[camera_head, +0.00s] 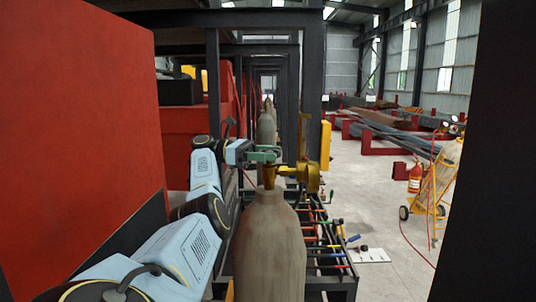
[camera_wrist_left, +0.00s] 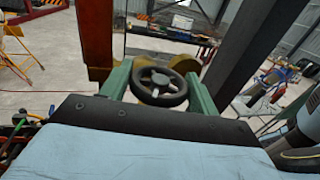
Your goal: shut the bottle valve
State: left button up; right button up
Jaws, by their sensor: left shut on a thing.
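The gas bottle (camera_head: 270,245) stands upright in front of me in the head view, with a brass valve (camera_head: 269,176) on its top. A brass regulator (camera_head: 310,176) sticks out to the right of the valve. My left gripper (camera_head: 266,154) reaches in from the left at the top of the valve. In the left wrist view, the black handwheel (camera_wrist_left: 160,86) of the valve sits between the two green fingers of my left gripper (camera_wrist_left: 160,92), which is shut on it. The bottle's body is hidden in the wrist view. My right gripper is not in view.
A large red panel (camera_head: 80,140) stands at the left, close to my left arm. A rack with coloured-handled tools (camera_head: 325,240) is right of the bottle. A yellow trolley (camera_head: 435,195) and a red extinguisher (camera_head: 415,177) stand further right. The floor between is mostly clear.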

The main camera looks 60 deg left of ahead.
pick_arm(q)
jog(key=shift+r+m+g+h, duration=0.1)
jog(key=shift+m+g+h, duration=0.5)
dwell(0.5)
jog(key=o, duration=1)
jog(key=shift+c, duration=0.2)
